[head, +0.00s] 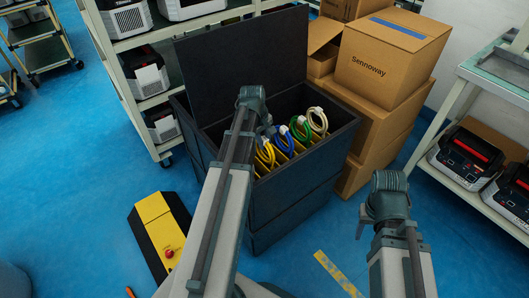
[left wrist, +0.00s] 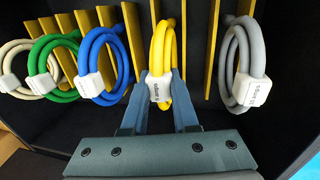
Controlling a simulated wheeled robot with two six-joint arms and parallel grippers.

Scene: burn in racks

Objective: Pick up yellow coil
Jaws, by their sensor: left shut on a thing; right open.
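The yellow coil (left wrist: 163,45) hangs in the dark bin among yellow dividers, with a white label on its lower part. My left gripper (left wrist: 160,90) is shut on it, one finger on each side of the label. In the head view the yellow coil (head: 265,155) shows beside my left arm, which partly hides that end of the row. A blue coil (left wrist: 104,62), a green coil (left wrist: 53,65) and a cream coil (left wrist: 18,70) hang to its left in the left wrist view, a grey coil (left wrist: 243,62) to its right. My right gripper (head: 365,218) is open and empty outside the bin.
The dark bin (head: 300,195) has its lid (head: 245,60) raised at the back. Cardboard boxes (head: 385,75) are stacked to its right. Shelves with devices stand at left (head: 125,45) and right (head: 500,95). A yellow and black floor unit (head: 157,225) lies at front left.

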